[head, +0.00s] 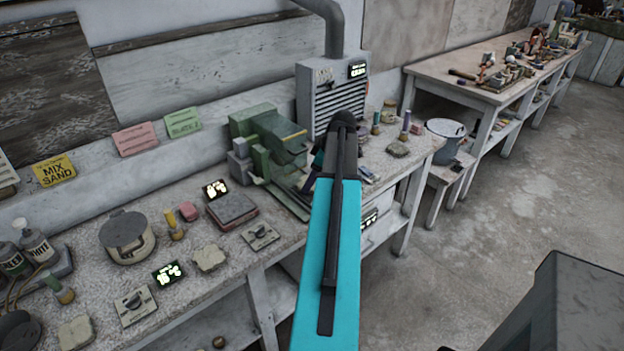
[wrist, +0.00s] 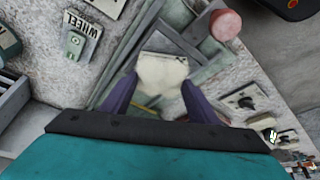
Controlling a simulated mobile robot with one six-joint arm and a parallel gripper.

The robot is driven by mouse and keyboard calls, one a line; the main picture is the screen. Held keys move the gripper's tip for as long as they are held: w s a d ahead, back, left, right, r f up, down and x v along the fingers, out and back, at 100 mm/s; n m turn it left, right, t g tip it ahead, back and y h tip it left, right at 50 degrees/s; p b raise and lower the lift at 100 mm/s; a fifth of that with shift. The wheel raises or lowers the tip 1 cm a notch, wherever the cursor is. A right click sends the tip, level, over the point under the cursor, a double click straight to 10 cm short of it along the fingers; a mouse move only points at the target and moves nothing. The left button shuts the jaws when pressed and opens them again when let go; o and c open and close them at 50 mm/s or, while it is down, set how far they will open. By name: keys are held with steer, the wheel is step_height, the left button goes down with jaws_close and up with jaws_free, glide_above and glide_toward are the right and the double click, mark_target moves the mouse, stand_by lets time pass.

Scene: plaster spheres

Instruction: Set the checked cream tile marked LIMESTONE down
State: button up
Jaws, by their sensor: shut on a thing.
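In the wrist view a cream tile (wrist: 163,73) with an uneven lower edge sits between the two purple fingers of my gripper (wrist: 160,86). The gripper is shut on it. No check pattern or LIMESTONE lettering can be read on it. Grey and greenish surfaces of the bench equipment lie behind it; I cannot tell whether the tile touches them.
The grey bench (head: 190,280) holds a round lidded pot (head: 127,236), a stacked slab (head: 232,210), switch plates and loose pale stone pieces (head: 210,257). A vented grey box (head: 335,90) stands behind.

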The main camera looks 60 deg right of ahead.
steer(key=shift+f, duration=0.35)
steer(key=o, duration=1.3)
steer(key=shift+r, duration=0.15)
steer(key=shift+r+p, duration=0.85)
steer(key=shift+r, duration=1)
